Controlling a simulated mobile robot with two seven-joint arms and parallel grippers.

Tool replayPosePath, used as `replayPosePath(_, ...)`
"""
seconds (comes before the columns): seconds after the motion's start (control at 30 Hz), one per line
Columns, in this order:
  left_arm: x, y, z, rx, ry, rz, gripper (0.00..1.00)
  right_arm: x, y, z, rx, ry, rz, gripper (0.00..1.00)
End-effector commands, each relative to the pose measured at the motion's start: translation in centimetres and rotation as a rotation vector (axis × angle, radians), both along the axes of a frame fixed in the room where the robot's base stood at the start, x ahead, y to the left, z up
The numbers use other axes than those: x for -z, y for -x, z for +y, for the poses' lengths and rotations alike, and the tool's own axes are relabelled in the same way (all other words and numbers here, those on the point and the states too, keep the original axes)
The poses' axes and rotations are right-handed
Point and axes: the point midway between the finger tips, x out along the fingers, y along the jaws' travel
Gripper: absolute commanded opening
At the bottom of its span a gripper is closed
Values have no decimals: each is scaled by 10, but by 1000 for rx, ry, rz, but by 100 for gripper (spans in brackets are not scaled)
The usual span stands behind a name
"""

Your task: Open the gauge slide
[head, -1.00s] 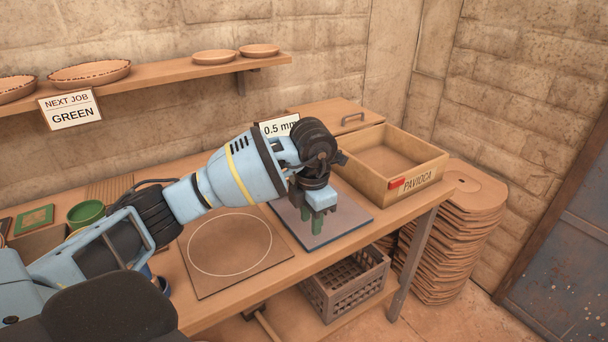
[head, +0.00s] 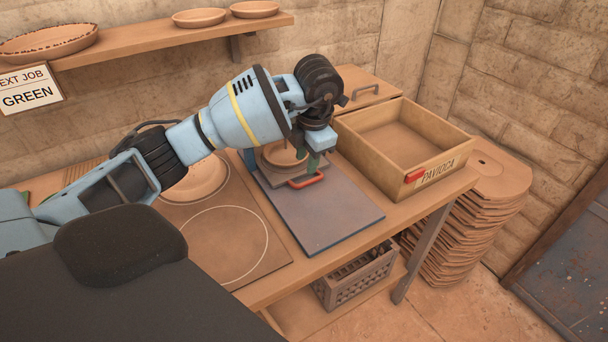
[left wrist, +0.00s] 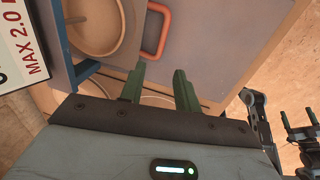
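The gauge slide's orange-red handle (head: 306,181) shows on the grey plate (head: 330,220), at the front of a round tan dish (head: 281,156) by a blue frame. In the left wrist view the handle (left wrist: 157,30) is a U-shaped loop at the top centre. My left gripper (head: 307,162) is just above and behind the handle in the head view. Its green fingers (left wrist: 158,88) are apart and empty, clear of the handle in the wrist view. My right gripper (left wrist: 297,122) shows small at the wrist view's right edge, green fingers apart.
A wooden box (head: 405,145) labelled PAVIOCA, with a red tab, stands right of the plate. A board with a white circle (head: 222,245) lies at left. A sign reading MAX 2.0 (left wrist: 25,45) is close to the left wrist. A crate (head: 355,280) sits below.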

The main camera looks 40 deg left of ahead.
Motion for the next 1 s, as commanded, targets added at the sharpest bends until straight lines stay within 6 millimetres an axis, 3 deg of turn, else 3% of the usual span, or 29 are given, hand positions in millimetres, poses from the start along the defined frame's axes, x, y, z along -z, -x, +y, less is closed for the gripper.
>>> replayPosePath(0.5,66,-4,11,0,0,2,32,2,1,0,-1,1,4,91)
replayPosePath(0.9,73,-5,12,1,1,1,32,-1,-7,0,1,0,-13,91)
replayPosePath(1.0,73,-5,12,1,1,1,19,-1,-7,0,2,-2,-13,91)
